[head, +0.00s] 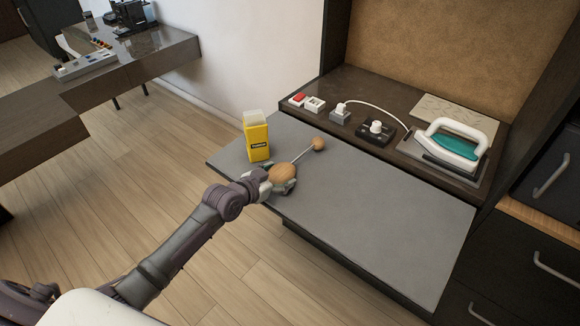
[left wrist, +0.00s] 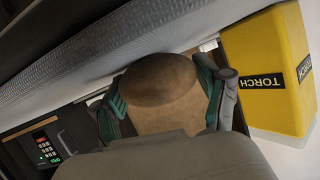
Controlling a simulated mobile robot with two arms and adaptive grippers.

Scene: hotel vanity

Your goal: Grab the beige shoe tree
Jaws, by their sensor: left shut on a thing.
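The beige shoe tree (head: 284,173) is at the left end of the grey board. Its large rounded end is between the fingers of my left gripper (head: 279,181), and a thin rod runs to a small knob (head: 319,144) toward the upper right. In the left wrist view the shoe tree (left wrist: 163,88) fills the space between both green-padded fingers of the left gripper (left wrist: 163,98), which is shut on it. Whether it touches the board is hard to tell. My right gripper is not in view.
A yellow torch box (head: 257,139) stands close behind the left gripper; it also shows in the left wrist view (left wrist: 262,65). An iron (head: 452,143) and small switches stand on the dark shelf behind. The grey board (head: 390,215) is clear on the right.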

